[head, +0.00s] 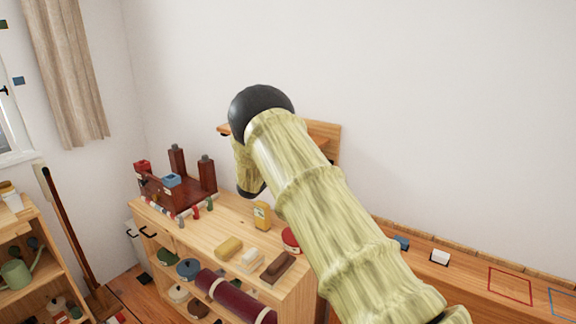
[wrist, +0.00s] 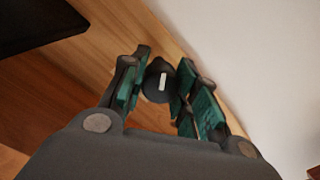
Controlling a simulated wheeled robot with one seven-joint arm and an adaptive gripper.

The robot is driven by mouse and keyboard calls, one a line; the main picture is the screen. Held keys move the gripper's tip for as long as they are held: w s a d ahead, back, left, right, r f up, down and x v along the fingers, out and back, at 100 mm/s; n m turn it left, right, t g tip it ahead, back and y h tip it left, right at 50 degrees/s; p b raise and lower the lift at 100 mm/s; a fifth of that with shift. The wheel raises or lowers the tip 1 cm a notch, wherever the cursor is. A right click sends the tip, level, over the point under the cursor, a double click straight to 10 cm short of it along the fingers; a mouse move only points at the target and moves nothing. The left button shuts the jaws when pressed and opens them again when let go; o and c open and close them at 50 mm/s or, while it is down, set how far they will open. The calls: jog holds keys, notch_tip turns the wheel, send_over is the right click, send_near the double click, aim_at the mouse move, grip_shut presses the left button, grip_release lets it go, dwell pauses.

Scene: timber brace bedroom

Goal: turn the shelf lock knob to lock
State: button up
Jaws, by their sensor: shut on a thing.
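The shelf lock knob (wrist: 158,82) is a dark round knob with a white bar mark, set on a wooden board (wrist: 110,20) in the wrist view. The white mark stands nearly upright in that picture, tilted slightly. My gripper (wrist: 160,86) has its green-padded fingers on both sides of the knob and is shut on it. In the head view my arm hides the knob and the gripper. Part of the wall shelf (head: 326,134) shows behind the arm there.
Below stands a wooden cabinet (head: 222,222) bearing a dark red rack (head: 190,195), a yellow box (head: 262,215), brushes and a red tin (head: 291,240). A dark panel (wrist: 35,25) is near the gripper.

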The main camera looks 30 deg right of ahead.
jog(key=shift+w+a+r, duration=0.1)
jog(key=shift+r, duration=0.05)
jog(key=o, duration=1)
jog(key=shift+o, duration=0.2)
jog(key=v, duration=1.2)
jog(key=shift+f, duration=0.2)
